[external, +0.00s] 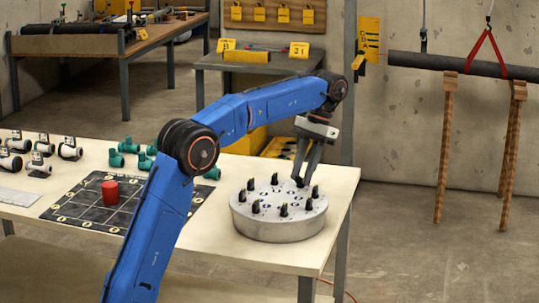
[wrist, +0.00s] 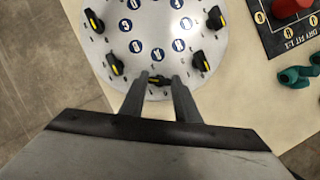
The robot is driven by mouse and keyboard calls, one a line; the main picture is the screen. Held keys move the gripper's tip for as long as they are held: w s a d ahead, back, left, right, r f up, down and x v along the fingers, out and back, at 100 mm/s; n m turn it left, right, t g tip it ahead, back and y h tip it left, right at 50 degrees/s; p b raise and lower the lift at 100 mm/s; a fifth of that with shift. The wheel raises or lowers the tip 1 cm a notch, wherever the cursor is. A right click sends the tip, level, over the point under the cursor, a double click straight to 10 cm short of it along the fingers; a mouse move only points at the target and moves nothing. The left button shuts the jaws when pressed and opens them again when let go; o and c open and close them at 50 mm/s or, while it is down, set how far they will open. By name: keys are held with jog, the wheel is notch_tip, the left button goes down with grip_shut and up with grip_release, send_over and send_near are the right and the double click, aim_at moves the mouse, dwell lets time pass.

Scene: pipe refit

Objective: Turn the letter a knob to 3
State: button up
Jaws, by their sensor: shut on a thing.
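A round grey metal dial plate (external: 278,229) lies on the table with several black knobs around its rim; it also shows in the wrist view (wrist: 150,68). Each knob has a yellow pointer mark, and blue round labels sit inside the ring. My gripper (external: 299,179) reaches down at the plate's far edge. In the wrist view my gripper (wrist: 158,82) is shut on a black knob (wrist: 158,79) at the plate's rim, its fingers on either side. The letters and the numbers around the knobs are too small to read, so I cannot tell which knob is held.
Neighbouring knobs (wrist: 115,64) and (wrist: 201,61) stand close on both sides of my fingers. A dark mat (external: 84,211) with a red cylinder (external: 110,191) lies to the left. Green fittings (external: 125,145) and white-and-black fittings (external: 42,145) stand further left.

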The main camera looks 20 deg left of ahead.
jog(key=m, duration=0.2)
jog(key=m+t+y, duration=0.1)
jog(key=m, duration=0.2)
jog(key=shift+s+d+m+t, duration=0.1)
jog(key=shift+s+m+t, duration=0.05)
jog(key=shift+m+t, duration=0.15)
jog(key=m+t, duration=0.1)
jog(key=m, duration=0.3)
jog(key=shift+s+m+t+y, duration=0.15)
jog(key=shift+m+t+y, duration=0.15)
jog(key=shift+t+y, duration=0.1)
jog(key=o, duration=1)
jog(key=shift+o, duration=0.2)
jog(key=shift+d+r, duration=0.1)
jog(key=v, duration=0.7)
jog(key=shift+d+r, duration=0.1)
